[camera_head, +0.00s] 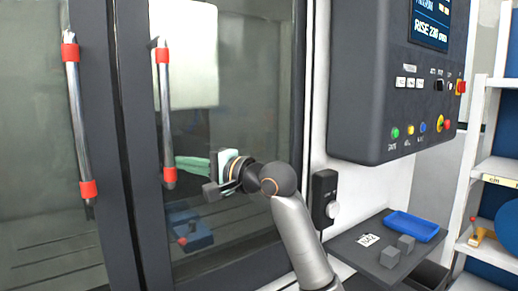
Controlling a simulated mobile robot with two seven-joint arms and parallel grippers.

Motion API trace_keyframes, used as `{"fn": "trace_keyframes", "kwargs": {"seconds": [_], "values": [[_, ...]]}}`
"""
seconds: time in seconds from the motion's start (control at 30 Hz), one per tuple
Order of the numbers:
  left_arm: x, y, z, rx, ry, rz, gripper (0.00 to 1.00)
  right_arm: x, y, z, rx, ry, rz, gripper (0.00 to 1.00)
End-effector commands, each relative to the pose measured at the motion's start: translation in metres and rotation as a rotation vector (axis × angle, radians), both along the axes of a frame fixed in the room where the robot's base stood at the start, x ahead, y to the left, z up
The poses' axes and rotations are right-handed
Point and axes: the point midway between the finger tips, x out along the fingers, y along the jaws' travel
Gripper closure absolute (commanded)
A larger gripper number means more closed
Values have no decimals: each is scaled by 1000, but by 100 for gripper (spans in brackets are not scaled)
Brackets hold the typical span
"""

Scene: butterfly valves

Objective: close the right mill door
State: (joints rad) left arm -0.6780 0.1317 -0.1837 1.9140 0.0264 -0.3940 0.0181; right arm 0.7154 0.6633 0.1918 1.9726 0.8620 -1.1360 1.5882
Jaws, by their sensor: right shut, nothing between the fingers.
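The right mill door (245,80) is a dark-framed glass panel in the middle of the view. Its upright handle (166,118) is a grey bar with red ends, near the door's left edge. The door's left frame stands beside the left door's frame; I cannot tell whether a small gap is left between them. My right gripper (212,178) is in front of the glass, right of the handle's lower end and apart from it in the picture. It is shut and empty. My left gripper is not in view.
The left mill door (35,150) has a similar handle (78,125). A control panel (400,110) with buttons juts out at the upper right. Below it, a grey shelf (350,250) holds a blue tray (411,227) and grey blocks (390,257). Shelving (495,170) stands at the far right.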

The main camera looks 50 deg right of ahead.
Motion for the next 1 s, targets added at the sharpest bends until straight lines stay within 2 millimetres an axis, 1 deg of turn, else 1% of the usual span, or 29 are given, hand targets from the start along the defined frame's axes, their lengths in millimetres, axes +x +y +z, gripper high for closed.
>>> {"fn": "trace_keyframes", "kwargs": {"seconds": [0.1,0.4,0.8,1.0], "values": [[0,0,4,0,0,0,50,1,4,1,0,0,2,100],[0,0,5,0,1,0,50,2,7,0,1,0,1,100],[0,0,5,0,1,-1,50,2,8,-1,1,1,3,100],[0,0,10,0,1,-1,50,6,6,1,2,1,3,100]]}}
